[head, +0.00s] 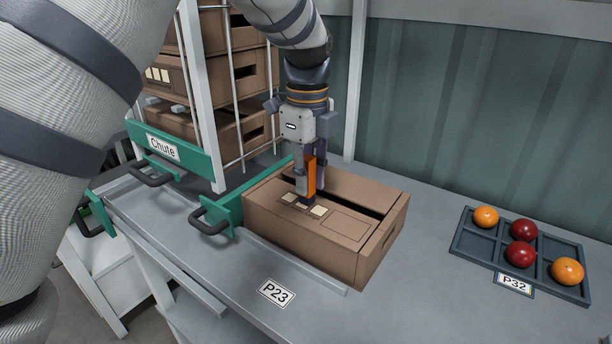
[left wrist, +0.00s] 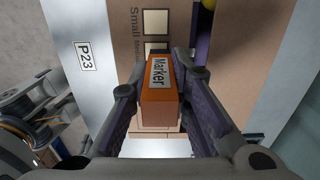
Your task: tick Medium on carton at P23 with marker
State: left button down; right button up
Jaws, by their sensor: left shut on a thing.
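The brown carton (head: 330,252) lies on the bench behind the P23 label (head: 276,292), with a row of pale tick squares on its top. The wrist view shows the carton (left wrist: 228,75) with the word "Small" beside one square (left wrist: 155,22) and a partly covered word by the second square (left wrist: 152,46). My left gripper (head: 308,190) is shut on the orange marker (left wrist: 158,100), upright over the squares. The marker's tip is hidden, so I cannot tell whether it touches. What looks like my right gripper (left wrist: 45,92) shows at the wrist view's left, its jaws unclear.
A green-edged chute rack (head: 165,148) with stacked cartons stands at the left, with a green handled stop (head: 228,212) beside the carton. The bench between is clear.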

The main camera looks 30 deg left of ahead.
pick_arm(q)
jog(key=shift+s+a, duration=0.4)
jog(key=shift+a, duration=0.1)
jog(key=shift+w+d, duration=0.45)
jog(key=shift+d, duration=0.05)
dwell(0.3)
jog(key=shift+s+a, duration=0.15)
jog(key=shift+r, duration=0.1)
jog(key=shift+r, duration=2.95)
jog(key=shift+f, duration=0.1)
